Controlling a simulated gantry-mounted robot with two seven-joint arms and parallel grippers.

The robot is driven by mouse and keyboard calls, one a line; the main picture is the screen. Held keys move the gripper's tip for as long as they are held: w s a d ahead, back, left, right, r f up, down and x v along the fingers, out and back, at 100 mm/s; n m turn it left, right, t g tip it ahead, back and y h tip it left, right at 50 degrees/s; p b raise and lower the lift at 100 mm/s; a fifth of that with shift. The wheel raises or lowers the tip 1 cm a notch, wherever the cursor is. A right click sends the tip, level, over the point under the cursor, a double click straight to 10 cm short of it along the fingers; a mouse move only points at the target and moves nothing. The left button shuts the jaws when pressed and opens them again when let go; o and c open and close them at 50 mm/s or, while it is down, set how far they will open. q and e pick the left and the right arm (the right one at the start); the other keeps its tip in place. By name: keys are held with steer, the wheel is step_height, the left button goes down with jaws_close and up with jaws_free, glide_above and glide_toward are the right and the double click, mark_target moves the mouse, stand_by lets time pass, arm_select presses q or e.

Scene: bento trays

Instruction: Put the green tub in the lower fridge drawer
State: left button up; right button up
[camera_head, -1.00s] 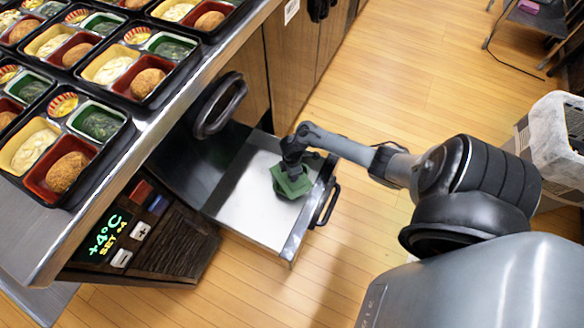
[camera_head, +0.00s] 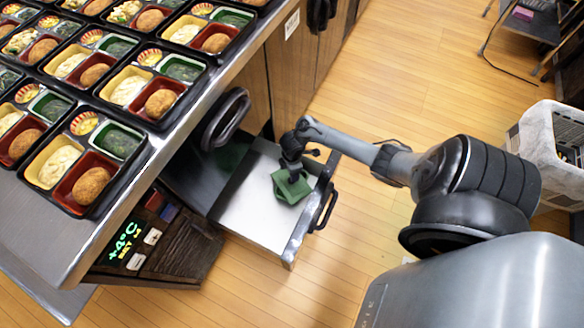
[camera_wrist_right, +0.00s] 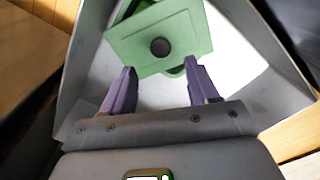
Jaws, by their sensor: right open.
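The green tub (camera_head: 293,187) is inside the open drawer (camera_head: 243,212), near its handle end, and looks tilted or turned. Its square green lid with a round dark knob shows in the right wrist view (camera_wrist_right: 130,45). My right gripper (camera_head: 291,170) is just above the tub. In the right wrist view its two purple fingers (camera_wrist_right: 162,80) are apart, at the near edge of the tub, with nothing clasped between them. Whether a finger still touches the tub I cannot tell. My left gripper is not in view.
Bento trays (camera_head: 88,205) fill the steel counter above the fridge. A black handle (camera_head: 225,118) juts out above the drawer; the drawer's own handle (camera_head: 325,206) is at its outer end. A white crate (camera_head: 545,140) stands at the right. The wooden floor beyond the drawer is clear.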

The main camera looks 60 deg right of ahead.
steer(key=a+r+m+t+h+p, duration=0.1)
steer(key=a+r+m+t+p, duration=0.15)
steer(key=a+r, duration=1.15)
steer(key=s+a+r+m, duration=0.2)
steer(key=s+a+r, duration=0.2)
steer(key=r, duration=0.2)
steer(key=s+a+r+m+t+y, duration=0.1)
steer(key=s+a+r+m, duration=0.1)
steer(key=s+a+r, duration=0.3)
steer(key=shift+r, duration=0.9)
steer(key=shift+w+r+m, duration=0.1)
steer(key=shift+m, duration=0.15)
